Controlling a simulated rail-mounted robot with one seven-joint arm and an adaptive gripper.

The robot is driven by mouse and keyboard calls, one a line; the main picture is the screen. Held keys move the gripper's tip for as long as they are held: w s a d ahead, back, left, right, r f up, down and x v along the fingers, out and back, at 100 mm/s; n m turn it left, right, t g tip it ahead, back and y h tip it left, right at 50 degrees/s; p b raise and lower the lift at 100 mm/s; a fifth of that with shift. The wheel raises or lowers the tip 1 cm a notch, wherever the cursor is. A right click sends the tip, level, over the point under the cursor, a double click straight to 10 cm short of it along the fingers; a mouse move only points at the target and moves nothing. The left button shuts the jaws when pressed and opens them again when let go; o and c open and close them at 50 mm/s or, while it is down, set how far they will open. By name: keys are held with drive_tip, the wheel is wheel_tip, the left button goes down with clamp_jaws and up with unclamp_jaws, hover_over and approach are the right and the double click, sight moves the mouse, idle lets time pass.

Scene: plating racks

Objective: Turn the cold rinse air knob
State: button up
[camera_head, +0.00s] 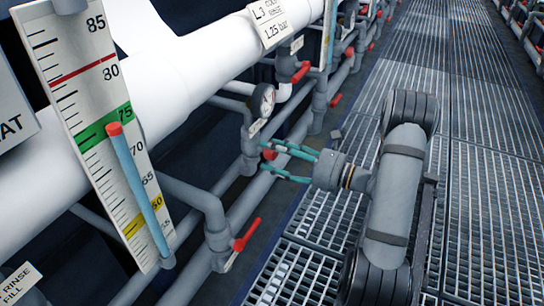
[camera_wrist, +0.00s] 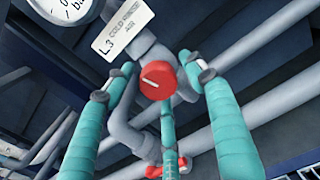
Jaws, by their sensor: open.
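The cold rinse air knob (camera_wrist: 157,80) is a round red knob with a short white mark, near the middle of the wrist view. A tag (camera_wrist: 122,30) above it reads L.3 cold rinse air. In the head view the knob (camera_head: 270,154) shows small and red between the fingers. My gripper (camera_head: 267,158) has teal fingers and is open, reaching left toward the pipes. In the wrist view its fingers (camera_wrist: 158,72) stand left, right and below the knob, with visible gaps at the left and right. I cannot tell whether any finger touches it.
A pressure gauge (camera_head: 263,100) sits just above the knob. Red valve levers (camera_head: 246,235) stick out from nearby pipes, and another red handle (camera_wrist: 180,164) lies below the knob. A large thermometer scale (camera_head: 95,120) stands at left. The grated walkway (camera_head: 470,120) at right is clear.

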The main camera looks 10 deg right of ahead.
drive_tip(key=shift+w+a, duration=0.2)
drive_tip(key=shift+a, duration=0.1)
drive_tip(key=shift+c, duration=0.2)
drive_tip(key=c, duration=1.1)
drive_tip(key=shift+r+p, duration=0.1)
drive_tip(key=shift+p, duration=0.2)
drive_tip(key=m+p, duration=0.1)
drive_tip(key=p, duration=0.1)
drive_tip(key=m+p, duration=0.1)
drive_tip(key=m, duration=0.1)
drive_tip(key=shift+s+r+p, duration=0.1)
drive_tip(key=shift+r+p, duration=0.1)
drive_tip(key=shift+p, duration=0.2)
drive_tip(key=m+p, duration=0.4)
drive_tip(key=p, duration=0.2)
drive_tip(key=m+p, duration=0.3)
drive_tip(key=shift+s+a+m+p, duration=0.1)
drive_tip(key=shift+m+p, duration=0.25)
drive_tip(key=shift+m, duration=0.05)
drive_tip(key=shift+f+m+p, duration=0.25)
drive_tip(key=shift+m+p, duration=1)
drive_tip(key=shift+m, duration=0.35)
